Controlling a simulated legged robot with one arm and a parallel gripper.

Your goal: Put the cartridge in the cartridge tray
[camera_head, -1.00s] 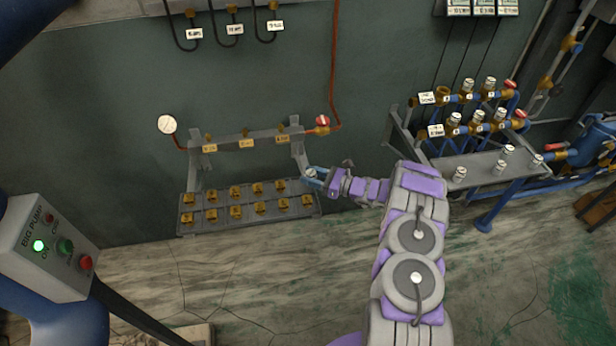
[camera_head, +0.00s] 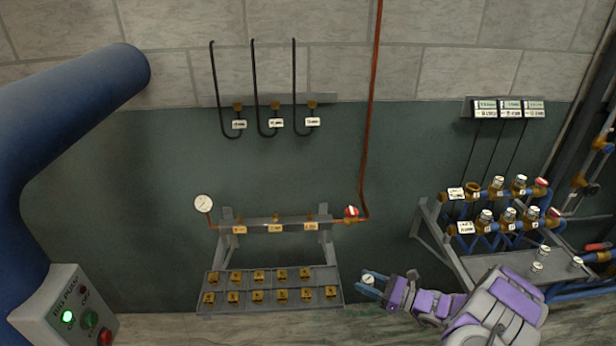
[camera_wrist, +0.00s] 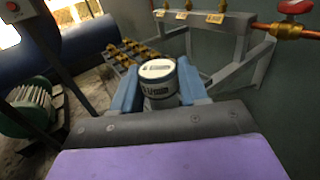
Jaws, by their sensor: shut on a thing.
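My gripper (camera_head: 371,285) is shut on the cartridge (camera_wrist: 158,83), a short cylinder with a white top and a printed label. The blue fingers press on both sides of it in the wrist view, and its lower part is hidden. In the head view the cartridge (camera_head: 368,277) shows as a small pale top between the fingers. A grey tray (camera_head: 269,287) with two rows of brass fittings lies to the left of the gripper, apparently apart from it. It is partly visible behind the cartridge in the wrist view. I cannot tell for sure that it is the cartridge tray.
A manifold bar (camera_head: 258,226) with a gauge (camera_head: 203,203) and red-handled valve (camera_head: 351,212) is above the tray. At right stands a bench (camera_head: 480,264) with valves and several white-topped cylinders. A control box (camera_head: 62,310) with a green light is at lower left.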

